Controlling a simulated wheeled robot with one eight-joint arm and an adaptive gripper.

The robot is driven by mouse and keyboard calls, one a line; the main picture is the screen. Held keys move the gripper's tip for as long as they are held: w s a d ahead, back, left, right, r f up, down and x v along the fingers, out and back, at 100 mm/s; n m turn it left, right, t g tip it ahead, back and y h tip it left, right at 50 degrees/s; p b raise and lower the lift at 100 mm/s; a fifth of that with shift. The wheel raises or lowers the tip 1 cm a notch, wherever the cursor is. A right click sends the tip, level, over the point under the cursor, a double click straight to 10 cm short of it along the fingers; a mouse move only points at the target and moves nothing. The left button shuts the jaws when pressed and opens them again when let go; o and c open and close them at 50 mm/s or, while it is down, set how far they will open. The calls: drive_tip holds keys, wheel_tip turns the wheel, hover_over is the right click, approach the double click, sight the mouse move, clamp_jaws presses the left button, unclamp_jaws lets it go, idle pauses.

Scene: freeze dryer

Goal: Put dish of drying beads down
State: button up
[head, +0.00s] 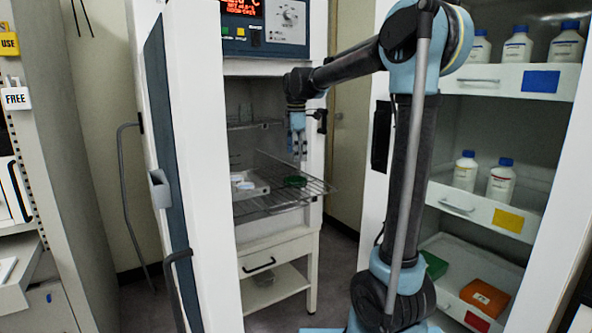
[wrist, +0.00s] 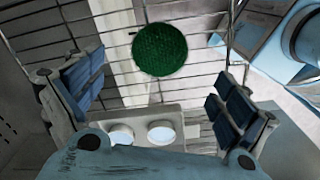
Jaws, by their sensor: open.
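The dish of drying beads (wrist: 159,50) is round and green in the wrist view. In the head view it shows as a small green shape (head: 294,181) on the right part of the pulled-out wire shelf (head: 318,187). My gripper (head: 298,152) is above the dish, pointing down. In the wrist view its blue-padded fingers (wrist: 158,98) are spread wide with nothing between them. The dish lies beyond the fingertips, apart from both. The wire shelf also shows under the dish in the wrist view (wrist: 105,68).
A pale tray (wrist: 182,113) with two small round white dishes (wrist: 160,133) sits on the same shelf, left of the green dish in the head view (head: 262,190). The freeze dryer door (head: 185,150) stands open at left. An open cabinet with bottles (head: 501,182) is at right.

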drive_tip(key=shift+r, duration=1.95)
drive_tip(key=s+d+f+m+t, duration=0.1)
drive_tip(key=s+d+f+m, duration=0.4)
drive_tip(key=s+d, duration=0.25)
drive_tip(key=s+d+f+m, duration=0.5)
drive_tip(key=s+d, duration=0.2)
drive_tip(key=s, duration=0.2)
drive_tip(key=s+d+f+m, duration=0.3)
drive_tip(key=s+f+m, duration=0.2)
drive_tip(key=s+f, duration=0.2)
drive_tip(key=s+d+f+m+t, duration=0.1)
drive_tip(key=s+d+f+m, duration=0.2)
drive_tip(key=s+f+m, duration=0.2)
drive_tip(key=s+f, duration=0.3)
drive_tip(key=f, duration=0.2)
drive_tip(key=shift+s+d+f, duration=0.2)
drive_tip(key=shift+d+f, duration=0.1)
drive_tip(key=shift+d, duration=0.1)
drive_tip(key=shift+w, duration=0.1)
drive_tip(key=shift+w+f, duration=0.2)
drive_tip(key=shift+w, duration=0.15)
